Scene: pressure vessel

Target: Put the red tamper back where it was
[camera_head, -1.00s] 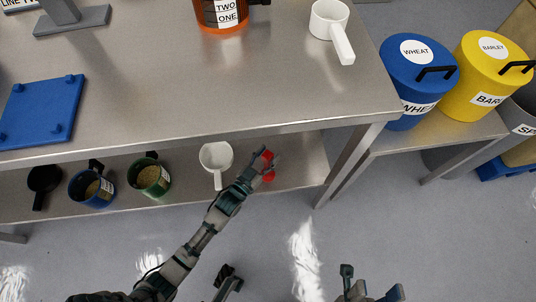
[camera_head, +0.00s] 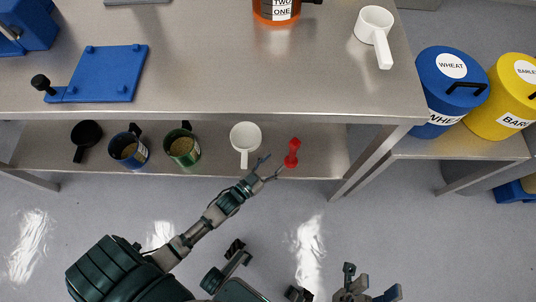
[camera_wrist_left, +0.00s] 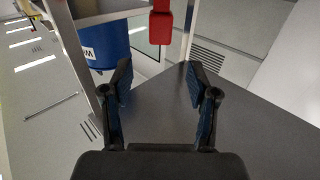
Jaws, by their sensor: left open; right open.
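The red tamper (camera_head: 291,153) stands on the lower shelf (camera_head: 325,158) near its right end, to the right of a white scoop. It also shows at the top of the left wrist view (camera_wrist_left: 161,24), beyond the fingers and apart from them. My left gripper (camera_head: 271,166) is open and empty at the shelf's front edge, just to the left of the tamper. Its spread fingers also show in the left wrist view (camera_wrist_left: 158,85). My right gripper (camera_head: 369,283) is open and empty above the floor at the bottom of the head view.
On the lower shelf are a white scoop (camera_head: 245,138), a green mug (camera_head: 182,147), a blue mug (camera_head: 129,149) and a black scoop (camera_head: 87,134). The tabletop (camera_head: 210,60) overhangs the shelf. A table leg (camera_head: 368,166) stands right of the tamper. Wheat and barley bins are further right.

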